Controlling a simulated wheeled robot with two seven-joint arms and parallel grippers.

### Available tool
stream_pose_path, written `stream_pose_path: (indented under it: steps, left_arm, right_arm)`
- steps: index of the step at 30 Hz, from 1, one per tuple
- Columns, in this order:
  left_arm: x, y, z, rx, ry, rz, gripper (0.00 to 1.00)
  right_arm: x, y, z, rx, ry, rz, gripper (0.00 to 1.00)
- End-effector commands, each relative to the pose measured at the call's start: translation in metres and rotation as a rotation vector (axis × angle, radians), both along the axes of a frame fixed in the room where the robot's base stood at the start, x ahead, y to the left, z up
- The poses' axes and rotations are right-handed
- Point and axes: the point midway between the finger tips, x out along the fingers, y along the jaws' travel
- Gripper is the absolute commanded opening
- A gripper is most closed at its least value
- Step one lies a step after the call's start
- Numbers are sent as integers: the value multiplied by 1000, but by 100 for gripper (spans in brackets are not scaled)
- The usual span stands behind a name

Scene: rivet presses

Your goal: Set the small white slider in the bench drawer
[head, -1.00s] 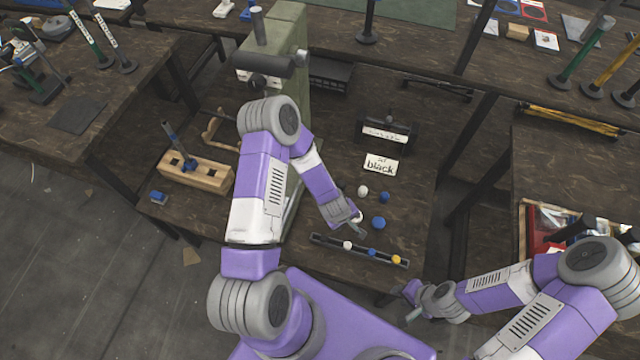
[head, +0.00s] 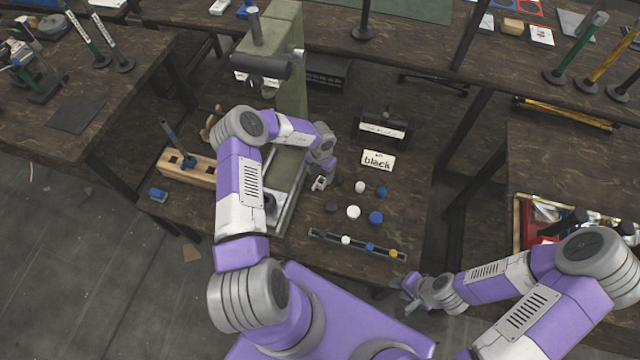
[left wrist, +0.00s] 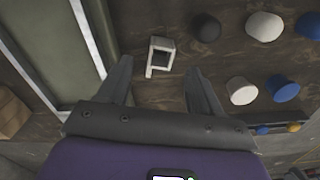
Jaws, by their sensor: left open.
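The small white slider (head: 320,183), a hollow squarish white piece, lies on the dark bench beside the press's metal base. It also shows in the left wrist view (left wrist: 152,70), beyond and between my fingertips. My left gripper (left wrist: 158,66) is open and empty, pointing at the slider; in the head view it hangs just above it (head: 319,174). My right gripper (head: 410,296) is low at the bench's front right, away from the slider; its jaws are too small to read. A wooden-sided open drawer (head: 518,222) with a red interior shows at the right, partly behind my right arm.
Black, white and blue round knobs (head: 353,212) lie right of the slider. A dark rail (head: 330,243) with several small coloured knobs lies in front. A "black" label (head: 378,160) and a dark holder (head: 384,126) stand behind. The green press column (head: 285,90) rises at left.

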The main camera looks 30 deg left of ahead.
Motion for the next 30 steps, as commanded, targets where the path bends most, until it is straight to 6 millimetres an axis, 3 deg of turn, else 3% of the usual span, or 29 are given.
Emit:
stream_pose_path:
  steps: [12,20,30]
  left_arm:
    - [-4,-1,-54,1,-1,-3,65]
    - [-4,0,-57,3,-2,-4,65]
    - [-4,-1,-57,2,-2,-5,14]
  right_arm:
    - [0,0,-27,0,0,0,36]
    - [0,0,-27,0,0,0,36]
    - [0,0,-27,0,0,0,36]
